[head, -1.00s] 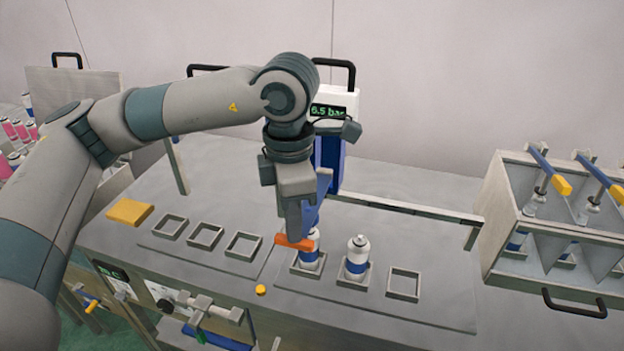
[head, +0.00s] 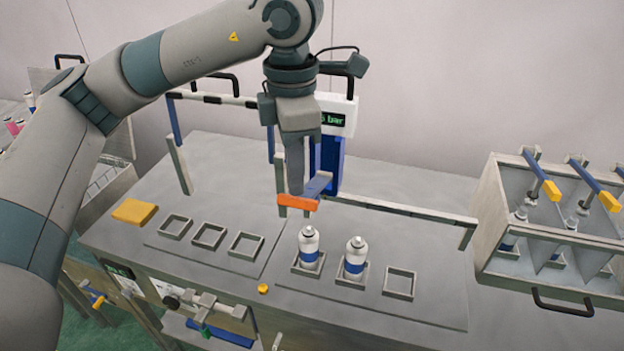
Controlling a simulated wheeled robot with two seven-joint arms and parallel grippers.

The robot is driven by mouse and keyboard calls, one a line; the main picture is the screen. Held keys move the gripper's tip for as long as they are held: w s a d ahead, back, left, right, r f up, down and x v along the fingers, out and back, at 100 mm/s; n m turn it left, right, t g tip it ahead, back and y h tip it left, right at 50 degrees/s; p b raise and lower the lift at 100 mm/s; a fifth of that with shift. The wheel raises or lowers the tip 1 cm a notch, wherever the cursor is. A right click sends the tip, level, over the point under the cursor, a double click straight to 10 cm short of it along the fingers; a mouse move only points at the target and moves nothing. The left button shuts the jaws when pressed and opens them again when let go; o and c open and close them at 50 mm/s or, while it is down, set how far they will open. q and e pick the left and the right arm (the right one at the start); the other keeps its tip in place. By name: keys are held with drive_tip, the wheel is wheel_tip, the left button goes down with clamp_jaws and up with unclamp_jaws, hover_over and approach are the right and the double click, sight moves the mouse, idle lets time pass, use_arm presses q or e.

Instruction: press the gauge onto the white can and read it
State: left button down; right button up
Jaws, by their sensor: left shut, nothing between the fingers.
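That white can (head: 308,246) with a blue band stands upright in a square holder. A similar can (head: 354,258) stands in the holder to its right. My left gripper (head: 296,192) is shut and empty, fingertips at the orange handle; I cannot tell whether they touch. My right gripper is out of view.
An empty square holder (head: 399,284) sits right of the cans, and three more are at left. A yellow block (head: 134,212) lies at the bench's left. A grey rack (head: 492,235) with blue-and-yellow levers stands at right. A low rail (head: 402,207) runs behind the cans.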

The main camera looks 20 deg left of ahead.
use_arm(q)
drive_tip(key=shift+w+r+p, duration=0.2)
drive_tip(key=shift+r+p, duration=0.3)
drive_tip(key=shift+r, duration=1.2)
